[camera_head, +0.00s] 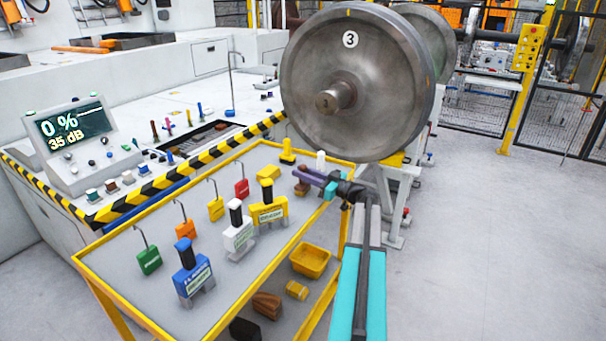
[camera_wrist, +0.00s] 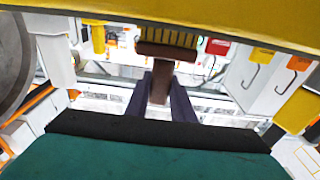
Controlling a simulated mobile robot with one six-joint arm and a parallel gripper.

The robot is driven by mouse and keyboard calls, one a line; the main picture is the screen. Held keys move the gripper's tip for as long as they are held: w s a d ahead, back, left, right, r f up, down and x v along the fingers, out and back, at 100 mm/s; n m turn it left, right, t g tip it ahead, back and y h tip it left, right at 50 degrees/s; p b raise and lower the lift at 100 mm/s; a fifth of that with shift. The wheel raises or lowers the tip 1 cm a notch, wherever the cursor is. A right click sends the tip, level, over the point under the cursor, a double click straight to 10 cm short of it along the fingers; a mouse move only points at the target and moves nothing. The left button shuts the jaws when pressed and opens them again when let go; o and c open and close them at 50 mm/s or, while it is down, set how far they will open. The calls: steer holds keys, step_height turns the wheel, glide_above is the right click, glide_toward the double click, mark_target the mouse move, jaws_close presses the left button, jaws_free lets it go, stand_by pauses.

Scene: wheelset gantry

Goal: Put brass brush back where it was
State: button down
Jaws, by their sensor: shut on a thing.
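My gripper (camera_head: 306,176) is over the far right part of the grey-topped cart (camera_head: 165,250) with a yellow frame. In the wrist view its two dark purple fingers (camera_wrist: 161,92) are shut on the brown handle of the brass brush (camera_wrist: 169,50). The brush head points away from my gripper, with yellowish bristles along its far side. In the head view a small brown part of the brush (camera_head: 301,190) shows by the fingertips, mostly hidden. I cannot tell whether it touches the cart top.
A yellow block (camera_head: 287,152) and a yellow labelled tool (camera_head: 269,208) stand near my gripper. White (camera_head: 238,232) and blue (camera_head: 194,275) tools and several coloured hook blocks are further left. The big wheel (camera_head: 350,85) rises just behind. A yellow bin (camera_head: 310,261) is on the lower shelf.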

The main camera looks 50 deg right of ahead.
steer(key=shift+f, duration=0.1)
steer(key=c, duration=1.5)
jaws_free()
steer(key=shift+c, duration=0.2)
steer(key=b+v, duration=0.2)
steer(key=v, duration=1)
steer(key=shift+b, duration=0.4)
